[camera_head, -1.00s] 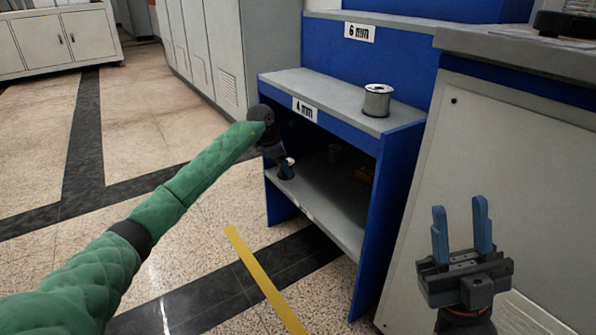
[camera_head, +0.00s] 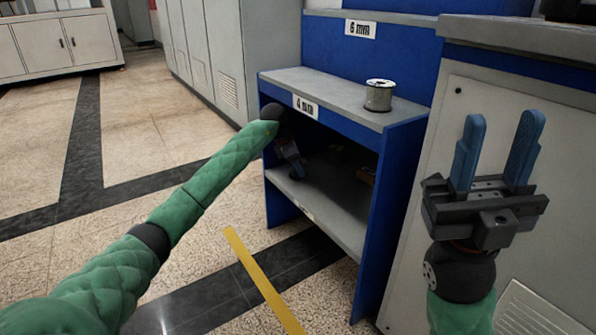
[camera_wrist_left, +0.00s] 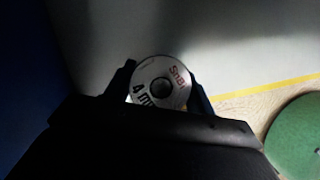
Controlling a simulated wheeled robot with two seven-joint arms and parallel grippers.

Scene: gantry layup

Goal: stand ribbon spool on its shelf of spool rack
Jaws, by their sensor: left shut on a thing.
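The ribbon spool (camera_wrist_left: 160,82) shows its round end in the left wrist view, with "4 m" and red lettering on its pale face. My left gripper (camera_wrist_left: 161,88) is shut on it, one finger at each side. In the head view my left gripper (camera_head: 292,163) is inside the open front of the blue spool rack (camera_head: 390,170), above the lower grey shelf (camera_head: 325,205) and below the "4 mm" label (camera_head: 305,106). I cannot tell whether the spool touches the shelf. My right gripper (camera_head: 495,155) is open and empty, fingers up, at the right.
Another spool (camera_head: 379,95) stands on the grey top board (camera_head: 335,95) of the rack. A small dark item (camera_head: 366,175) lies deeper inside. A "6 mm" label (camera_head: 360,31) marks the upper tier. A pale cabinet (camera_head: 420,240) stands close at right.

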